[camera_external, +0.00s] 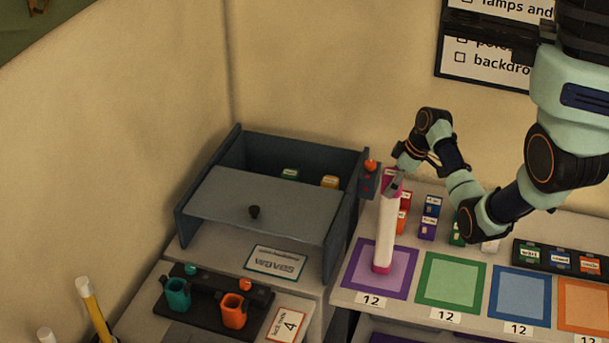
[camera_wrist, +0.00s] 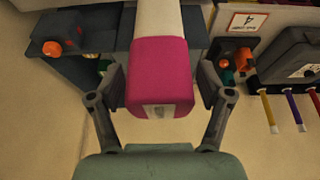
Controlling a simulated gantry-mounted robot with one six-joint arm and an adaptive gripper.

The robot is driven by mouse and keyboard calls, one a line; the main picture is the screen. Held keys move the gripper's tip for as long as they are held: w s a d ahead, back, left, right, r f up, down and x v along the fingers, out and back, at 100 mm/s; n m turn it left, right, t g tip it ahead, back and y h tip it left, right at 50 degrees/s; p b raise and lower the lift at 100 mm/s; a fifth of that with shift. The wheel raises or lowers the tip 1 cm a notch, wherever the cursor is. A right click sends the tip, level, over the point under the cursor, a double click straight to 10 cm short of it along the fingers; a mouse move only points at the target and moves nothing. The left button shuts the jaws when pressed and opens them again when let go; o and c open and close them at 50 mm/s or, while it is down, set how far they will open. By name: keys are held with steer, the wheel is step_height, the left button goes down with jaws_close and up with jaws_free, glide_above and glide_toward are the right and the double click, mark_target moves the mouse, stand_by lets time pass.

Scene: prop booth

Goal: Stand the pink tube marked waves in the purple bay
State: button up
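The tube (camera_external: 386,232), white with pink ends, stands nearly upright, leaning slightly, with its pink foot over the purple bay (camera_external: 356,284). I cannot tell whether the foot rests on the bay, and no marking on the tube is readable. My gripper (camera_external: 393,183) is at the tube's top. In the wrist view, the pink end (camera_wrist: 158,75) sits between the two fingers of my gripper (camera_wrist: 163,88). The left finger is very close to it or touching; a narrow gap shows at the right finger, so the fingers look open around it.
Green (camera_external: 450,283), blue (camera_external: 520,295) and orange (camera_external: 583,306) bays lie to the right. Small coloured blocks (camera_external: 430,216) stand behind the bays. A grey open box (camera_external: 262,205) with a slanted lid is at left. A black rack (camera_external: 205,303) with teal and orange cups is in front.

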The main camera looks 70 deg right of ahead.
steer(key=shift+r, duration=0.25)
steer(key=v, duration=1.2)
steer(key=shift+w, duration=0.1)
steer(key=w+a+r+t+h, duration=0.1)
steer(key=w+a+r+t, duration=0.15)
steer(key=w+a, duration=0.75)
steer(key=w+a+r+t+h, duration=0.1)
steer(key=w+a+r, duration=0.3)
steer(key=a, duration=1)
steer(key=a+r+t+y, duration=0.1)
steer(key=a+r+t, duration=0.1)
steer(key=a, duration=0.6)
steer(key=a+r+t, duration=0.2)
steer(key=a+r, duration=0.3)
steer(key=a, duration=0.4)
steer(key=shift+s+r+m+t+y, duration=0.25)
steer(key=shift+r+m+t+y, duration=0.05)
steer(key=shift+m+t+y, duration=0.1)
